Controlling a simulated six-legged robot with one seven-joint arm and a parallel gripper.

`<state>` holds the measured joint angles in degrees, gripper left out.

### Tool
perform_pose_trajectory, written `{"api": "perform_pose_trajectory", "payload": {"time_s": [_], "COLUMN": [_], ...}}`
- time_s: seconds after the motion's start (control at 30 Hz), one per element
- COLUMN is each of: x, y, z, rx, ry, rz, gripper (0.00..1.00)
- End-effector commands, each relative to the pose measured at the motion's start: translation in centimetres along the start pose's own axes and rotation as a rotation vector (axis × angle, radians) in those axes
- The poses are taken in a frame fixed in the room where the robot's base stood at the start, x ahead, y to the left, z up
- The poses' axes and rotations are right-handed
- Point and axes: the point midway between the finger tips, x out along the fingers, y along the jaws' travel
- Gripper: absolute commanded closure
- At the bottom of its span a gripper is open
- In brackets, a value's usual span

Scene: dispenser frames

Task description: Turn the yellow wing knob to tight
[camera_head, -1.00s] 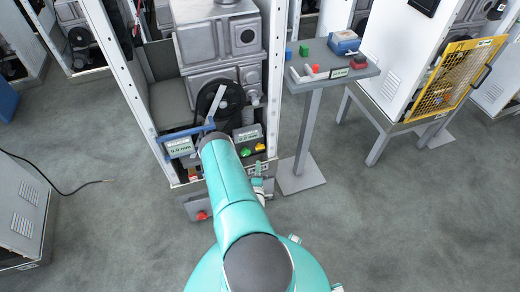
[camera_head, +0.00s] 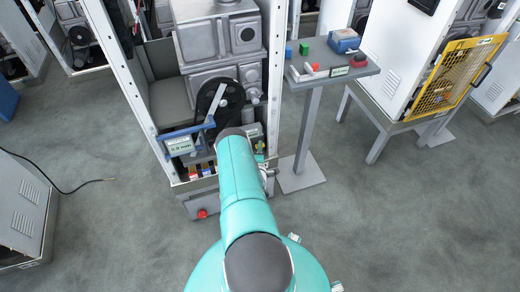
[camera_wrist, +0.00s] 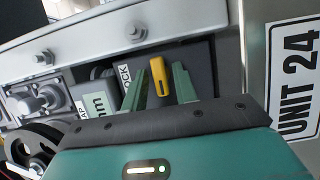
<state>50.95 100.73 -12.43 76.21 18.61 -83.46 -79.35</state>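The yellow wing knob (camera_wrist: 157,78) shows in the wrist view, on a dark panel beside a label (camera_wrist: 126,82) whose letters read "OCK". My gripper (camera_wrist: 161,85) is open, with one green finger to the left of the knob and one to the right. A gap shows on both sides of the knob, and I cannot tell how far the fingertips are from the panel. In the head view my arm covers my gripper and the knob's area at the lower front of the machine.
A white cabinet post with a "UNIT 24" sign (camera_wrist: 299,80) stands close on the right in the wrist view. A bolted grey rail (camera_wrist: 100,42) runs above the knob. A black wheel (camera_head: 219,104) and blue bar (camera_head: 187,130) are on the machine. A grey stand (camera_head: 330,72) stands right.

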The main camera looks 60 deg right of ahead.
Motion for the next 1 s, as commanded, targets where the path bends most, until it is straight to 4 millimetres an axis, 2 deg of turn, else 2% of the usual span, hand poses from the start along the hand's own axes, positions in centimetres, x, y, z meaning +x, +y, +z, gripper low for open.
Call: {"api": "perform_pose_trajectory", "payload": {"time_s": [0.03, 0.13, 0.57, 1.0], "x": [-0.01, -0.02, 0.02, 0.05], "y": [0.0, 0.01, 0.13, 0.4], "z": [-0.01, -0.01, -0.06, -0.01], "rx": [0.0, 0.0, 0.058, 0.363], "ry": [0.0, 0.0, 0.0, 0.001], "rz": [0.0, 0.0, -0.023, -0.149], "gripper": [0.82, 1.0, 1.0, 1.0]}}
